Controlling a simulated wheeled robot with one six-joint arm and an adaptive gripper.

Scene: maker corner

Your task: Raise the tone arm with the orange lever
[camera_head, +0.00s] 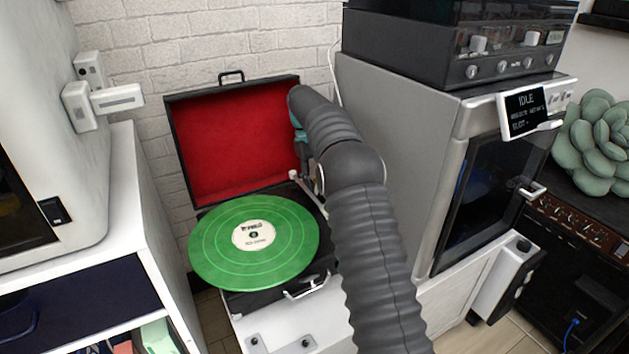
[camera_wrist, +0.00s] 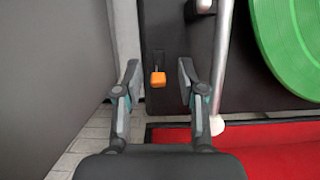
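The orange lever (camera_wrist: 158,79) shows in the wrist view on the dark deck of the record player. My gripper (camera_wrist: 158,68) is open, with one finger on each side of the lever in the picture. Gaps show between the lever and both fingers; the depth is hard to tell. The silver tone arm (camera_wrist: 221,65) runs beside the right finger, left of the green record (camera_wrist: 290,45). In the head view, the record (camera_head: 285,255) lies on the player, and part of the tone arm (camera_head: 309,194) shows. My arm hides the lever and most of my gripper there.
The player's red-lined lid (camera_head: 225,140) stands open against the brick wall. A grey machine (camera_head: 400,150) stands close to the right of my arm, with a dark amplifier (camera_head: 455,45) on top. A white cabinet (camera_head: 125,180) stands at the left.

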